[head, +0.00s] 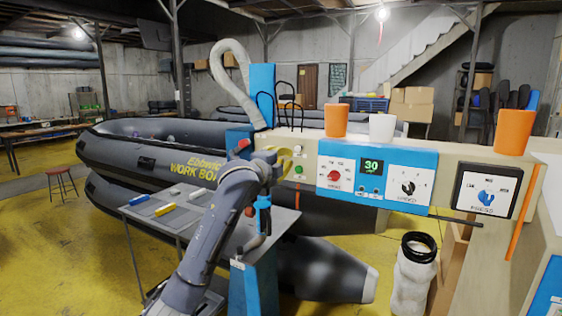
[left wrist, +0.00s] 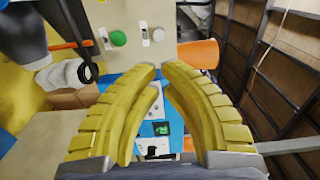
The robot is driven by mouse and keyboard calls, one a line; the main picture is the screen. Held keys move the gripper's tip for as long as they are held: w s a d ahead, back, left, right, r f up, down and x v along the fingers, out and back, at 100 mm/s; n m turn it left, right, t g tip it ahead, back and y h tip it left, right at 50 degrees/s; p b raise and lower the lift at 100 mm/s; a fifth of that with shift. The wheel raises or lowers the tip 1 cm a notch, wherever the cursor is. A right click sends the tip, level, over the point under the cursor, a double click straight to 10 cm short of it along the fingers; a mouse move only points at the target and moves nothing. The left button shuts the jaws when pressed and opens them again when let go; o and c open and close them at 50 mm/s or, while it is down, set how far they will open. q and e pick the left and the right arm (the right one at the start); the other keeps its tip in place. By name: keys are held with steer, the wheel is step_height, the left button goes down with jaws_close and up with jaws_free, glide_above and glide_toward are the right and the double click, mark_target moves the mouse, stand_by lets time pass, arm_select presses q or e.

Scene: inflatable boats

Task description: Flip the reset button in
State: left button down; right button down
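The control panel is a beige box (head: 448,166) with blue plates. Near its left end is a green round button (head: 299,170) with small white switches close by. The green button (left wrist: 118,38) and two white switches (left wrist: 103,39) (left wrist: 145,36) also show in the left wrist view. I cannot read which control is the reset. My left gripper (head: 286,157) has yellow fingers and is just in front of the panel's left end. In the left wrist view its fingers (left wrist: 160,68) stand apart with nothing between them. My right gripper is not in view.
An orange cup (head: 336,120), a white cup (head: 382,127) and a larger orange cup (head: 514,132) stand on the panel. Right of the green button are a red knob (head: 334,176), a green display and a dial. A grey table (head: 190,222) holds several markers. Grey inflatable boats lie behind.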

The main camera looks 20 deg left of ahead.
arm_select(q)
steer(key=shift+s+a, duration=0.2)
steer(key=shift+s, duration=0.85)
